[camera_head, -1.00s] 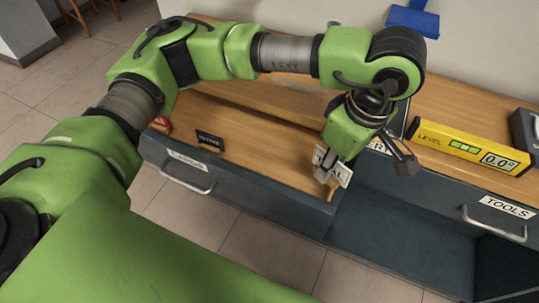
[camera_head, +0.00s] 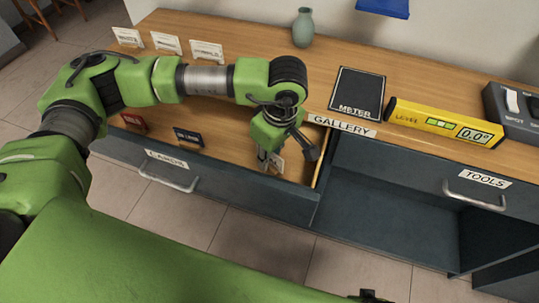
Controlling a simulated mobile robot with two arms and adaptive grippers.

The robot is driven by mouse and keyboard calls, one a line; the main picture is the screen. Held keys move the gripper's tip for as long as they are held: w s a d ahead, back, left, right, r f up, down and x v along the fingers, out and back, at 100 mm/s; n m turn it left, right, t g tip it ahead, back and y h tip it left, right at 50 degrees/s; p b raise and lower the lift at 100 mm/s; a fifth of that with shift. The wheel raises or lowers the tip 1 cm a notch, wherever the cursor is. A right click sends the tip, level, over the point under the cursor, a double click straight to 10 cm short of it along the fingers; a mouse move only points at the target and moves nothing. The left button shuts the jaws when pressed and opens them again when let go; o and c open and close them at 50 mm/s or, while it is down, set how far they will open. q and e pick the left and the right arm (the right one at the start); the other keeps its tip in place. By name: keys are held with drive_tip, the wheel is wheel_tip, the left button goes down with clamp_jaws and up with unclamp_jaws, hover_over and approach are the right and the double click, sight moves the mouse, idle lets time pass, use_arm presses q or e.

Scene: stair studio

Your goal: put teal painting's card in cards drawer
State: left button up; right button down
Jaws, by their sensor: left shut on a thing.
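The cards drawer (camera_head: 238,192) is pulled open at the left, with its CARDS label (camera_head: 166,158) and handle on the dark front. My left gripper (camera_head: 272,160) is over the right part of its wooden interior. It is shut on a small white card (camera_head: 279,168), mostly hidden behind the fingers, its lettering too small to read now. I cannot tell whether the card touches the drawer floor. My right gripper is not in view.
Several white cards (camera_head: 165,42) stand on the countertop behind, beside a teal vase (camera_head: 303,27). A METER panel (camera_head: 358,94), a GALLERY label (camera_head: 341,125), a yellow level (camera_head: 445,123) and a switch box (camera_head: 512,108) lie right. A TOOLS drawer (camera_head: 477,202) is at the right.

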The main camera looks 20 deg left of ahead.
sight(276, 155)
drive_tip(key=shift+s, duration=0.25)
use_arm(q)
drive_tip(key=shift+f, duration=0.1)
drive_tip(key=o, duration=0.9)
drive_tip(key=shift+o, duration=0.2)
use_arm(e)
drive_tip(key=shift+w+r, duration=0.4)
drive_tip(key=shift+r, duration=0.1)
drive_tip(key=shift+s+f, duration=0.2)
